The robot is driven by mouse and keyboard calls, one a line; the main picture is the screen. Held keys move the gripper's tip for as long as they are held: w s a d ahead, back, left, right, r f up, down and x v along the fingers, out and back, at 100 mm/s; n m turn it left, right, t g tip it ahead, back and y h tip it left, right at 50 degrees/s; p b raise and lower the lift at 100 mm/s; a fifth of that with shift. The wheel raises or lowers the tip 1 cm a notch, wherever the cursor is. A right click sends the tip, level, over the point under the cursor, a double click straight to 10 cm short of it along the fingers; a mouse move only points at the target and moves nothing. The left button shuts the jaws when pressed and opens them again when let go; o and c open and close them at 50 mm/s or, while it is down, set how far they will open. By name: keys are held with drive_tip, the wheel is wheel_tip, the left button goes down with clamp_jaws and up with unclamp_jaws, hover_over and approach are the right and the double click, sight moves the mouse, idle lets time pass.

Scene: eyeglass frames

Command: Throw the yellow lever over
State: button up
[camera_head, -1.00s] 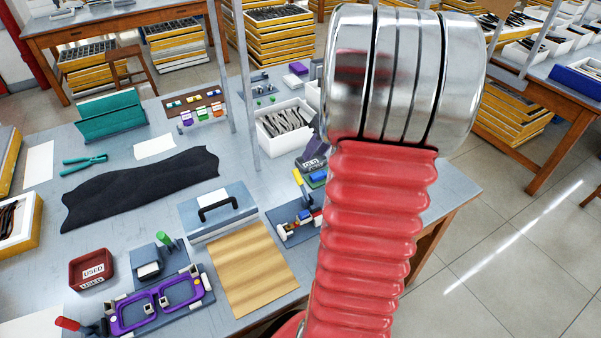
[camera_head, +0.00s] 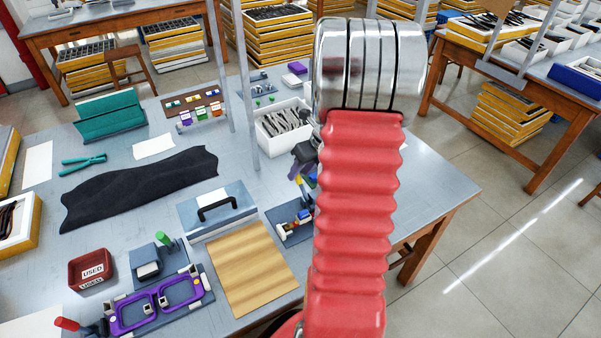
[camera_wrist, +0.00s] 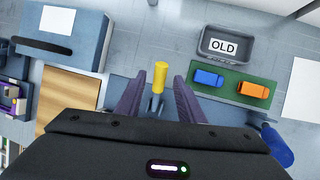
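The yellow lever (camera_wrist: 160,76) stands up from a dark mount in the wrist view, with its rounded top towards the camera. My gripper (camera_wrist: 159,80) is open, with one dark purple finger on each side of the lever. Gaps show between the lever and both fingers. How far down the fingers reach along it I cannot tell. In the head view my red arm hides most of this spot, and only a dark part of my gripper (camera_head: 304,156) shows at the arm's left edge.
A grey tray marked OLD (camera_wrist: 226,46) and a green board (camera_wrist: 232,84) with a blue and an orange block are right of the lever. A blue-grey case (camera_wrist: 62,35) and a wooden board (camera_wrist: 72,95) lie left. A white bin (camera_head: 262,135) stands behind.

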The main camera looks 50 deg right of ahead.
drive_tip(key=shift+x, duration=0.95)
clamp_jaws()
drive_tip(key=shift+s+d, duration=0.15)
drive_tip(key=shift+d, duration=0.15)
drive_tip(key=shift+a+r, duration=0.1)
